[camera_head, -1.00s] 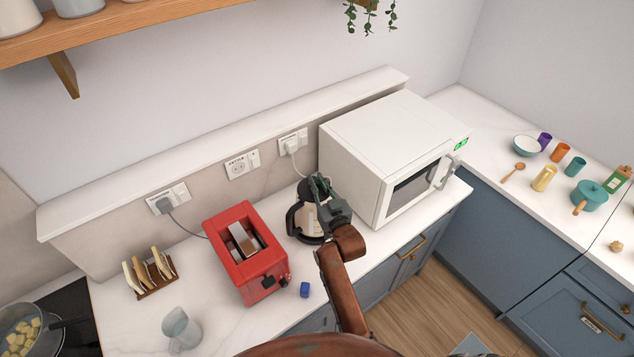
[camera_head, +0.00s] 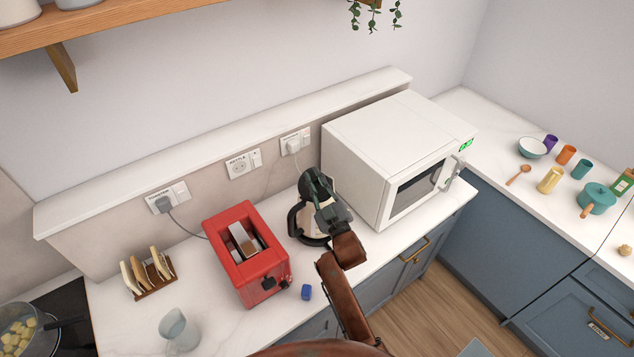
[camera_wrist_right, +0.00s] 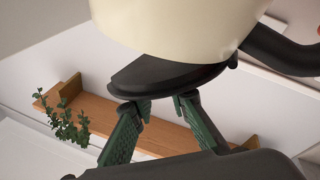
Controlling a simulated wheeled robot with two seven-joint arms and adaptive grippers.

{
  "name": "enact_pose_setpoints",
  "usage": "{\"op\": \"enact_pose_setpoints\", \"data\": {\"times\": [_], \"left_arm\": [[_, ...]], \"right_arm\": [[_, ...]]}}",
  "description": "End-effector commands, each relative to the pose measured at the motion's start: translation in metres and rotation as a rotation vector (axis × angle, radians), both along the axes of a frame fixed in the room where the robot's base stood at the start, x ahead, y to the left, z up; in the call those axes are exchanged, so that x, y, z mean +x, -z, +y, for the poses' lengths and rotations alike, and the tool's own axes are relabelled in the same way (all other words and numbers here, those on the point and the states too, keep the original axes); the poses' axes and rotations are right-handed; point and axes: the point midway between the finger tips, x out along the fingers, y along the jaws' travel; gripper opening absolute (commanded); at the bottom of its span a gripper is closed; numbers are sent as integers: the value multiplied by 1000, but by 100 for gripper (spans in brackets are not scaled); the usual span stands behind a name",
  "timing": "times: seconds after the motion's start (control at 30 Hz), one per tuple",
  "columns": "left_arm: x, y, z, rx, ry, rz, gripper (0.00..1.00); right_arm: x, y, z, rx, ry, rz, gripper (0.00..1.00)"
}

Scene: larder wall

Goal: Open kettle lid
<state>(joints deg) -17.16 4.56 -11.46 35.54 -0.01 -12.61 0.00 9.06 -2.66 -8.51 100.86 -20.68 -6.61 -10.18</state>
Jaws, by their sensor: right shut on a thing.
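The kettle has a cream body (camera_wrist_right: 180,25) and a black handle (camera_head: 294,220). It stands on the counter between the red toaster and the microwave. My right gripper (camera_head: 316,186) is at the kettle's top, and its green fingers partly cover it. In the right wrist view the fingertips (camera_wrist_right: 165,103) meet the black lid (camera_wrist_right: 165,75) at its edge. In the head view the dark lid (camera_head: 307,184) stands up, tilted, above the kettle's rim. The exact contact between fingers and lid is partly hidden. My left gripper is out of view.
The red toaster (camera_head: 243,255) is close on the left and the white microwave (camera_head: 385,150) close on the right. A small blue block (camera_head: 306,292) lies in front. A glass jug (camera_head: 178,330) and toast rack (camera_head: 148,275) are further left.

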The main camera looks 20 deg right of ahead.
Motion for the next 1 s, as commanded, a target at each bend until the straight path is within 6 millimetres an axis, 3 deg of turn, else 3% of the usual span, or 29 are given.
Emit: {"op": "enact_pose_setpoints", "data": {"times": [0.5, 1.0], "left_arm": [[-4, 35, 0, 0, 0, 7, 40], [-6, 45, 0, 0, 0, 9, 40]], "right_arm": [[-15, -13, 26, -371, -2, -221, 0], [-21, -17, 36, -506, -1, -302, 0]]}}
